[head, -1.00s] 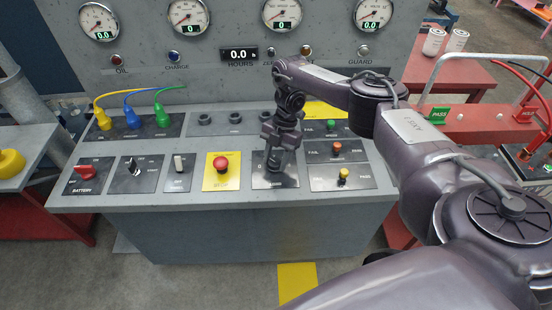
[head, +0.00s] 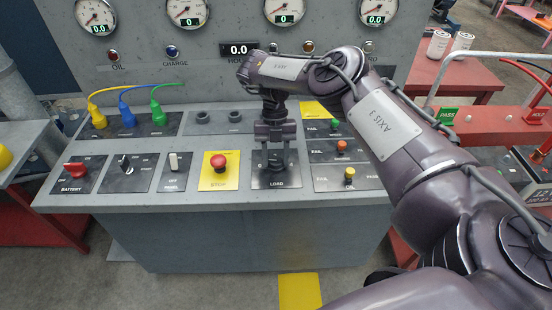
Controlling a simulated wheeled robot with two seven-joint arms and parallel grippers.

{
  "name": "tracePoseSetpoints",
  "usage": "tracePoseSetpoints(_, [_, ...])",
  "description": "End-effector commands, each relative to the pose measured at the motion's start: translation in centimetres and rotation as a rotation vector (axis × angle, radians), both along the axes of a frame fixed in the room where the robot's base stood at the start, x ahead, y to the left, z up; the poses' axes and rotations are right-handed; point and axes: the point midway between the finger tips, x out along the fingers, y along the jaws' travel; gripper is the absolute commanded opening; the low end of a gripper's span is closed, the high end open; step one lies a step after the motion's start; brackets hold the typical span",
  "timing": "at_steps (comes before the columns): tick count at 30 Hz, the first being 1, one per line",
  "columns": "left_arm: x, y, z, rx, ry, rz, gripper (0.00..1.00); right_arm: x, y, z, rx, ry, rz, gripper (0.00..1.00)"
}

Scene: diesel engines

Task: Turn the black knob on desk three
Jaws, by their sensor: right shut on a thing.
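The grey control desk (head: 225,201) stands in front of me. On its top, the black LOAD plate (head: 284,182) lies right of the red stop button. My right gripper (head: 276,165) points down at this plate and is shut on the black knob there; the fingers mostly hide the knob. Another black switch knob (head: 125,164) sits on a plate to the left, apart from the gripper. My left gripper is not in view.
The red stop button (head: 219,162) is close left of the gripper. Green, orange and yellow buttons (head: 342,146) stand close on the right. A white rocker switch (head: 174,162) and red battery switch (head: 75,170) are farther left. Plugged cables (head: 128,118) and gauges (head: 187,11) are behind.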

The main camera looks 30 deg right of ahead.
Motion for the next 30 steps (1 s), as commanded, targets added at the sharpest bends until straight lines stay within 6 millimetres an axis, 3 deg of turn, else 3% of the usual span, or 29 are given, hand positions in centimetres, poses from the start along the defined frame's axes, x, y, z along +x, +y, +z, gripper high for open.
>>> tracePoseSetpoints(13, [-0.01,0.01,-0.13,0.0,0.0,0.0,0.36,-0.18,0.1,-0.26,0.0,0.006,0.015,0.18])
tracePoseSetpoints(14, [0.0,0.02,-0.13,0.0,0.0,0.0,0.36,-0.19,0.1,-0.27,0.0,0.006,0.015,0.44])
tracePoseSetpoints(18, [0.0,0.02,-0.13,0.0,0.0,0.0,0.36,-0.16,0.08,-0.23,0.0,0.005,0.013,0.62])
tracePoseSetpoints(30, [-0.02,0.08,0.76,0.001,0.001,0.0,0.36,-0.07,0.31,0.69,0.0,0.002,0.011,0.63])
